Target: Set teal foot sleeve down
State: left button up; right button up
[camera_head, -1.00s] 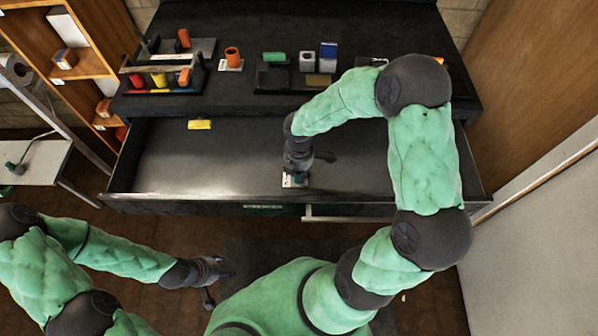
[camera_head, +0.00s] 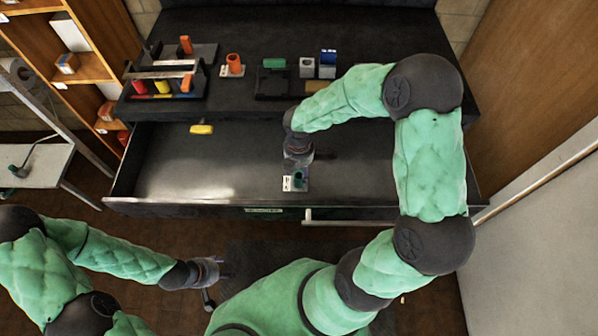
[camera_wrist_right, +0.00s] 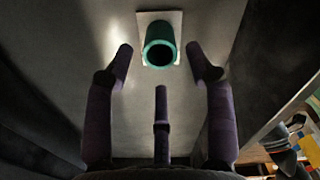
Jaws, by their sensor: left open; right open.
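The teal foot sleeve (camera_head: 299,180) stands on a small white plate (camera_head: 288,184) in the open drawer, near its front wall. In the right wrist view the sleeve (camera_wrist_right: 159,46) shows as a hollow teal ring on its pale plate (camera_wrist_right: 173,17). My right gripper (camera_head: 300,163) is open and empty, just behind the sleeve in the head view. In the right wrist view its fingers (camera_wrist_right: 162,66) are spread, with the sleeve beyond them and apart from them. My left gripper (camera_head: 215,284) is open and empty, low over the floor in front of the drawer.
The open drawer (camera_head: 200,170) is mostly bare, with a yellow piece (camera_head: 201,129) at its back. A drawer handle (camera_head: 350,218) juts out in front.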

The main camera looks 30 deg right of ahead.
pick_arm(q)
notch_tip(320, 180, up, 3)
jog(key=p, duration=0.2)
jog(key=shift+r+p, duration=0.15)
jog(key=shift+p, duration=0.15)
pick_arm(e)
notch_tip(320, 180, up, 8)
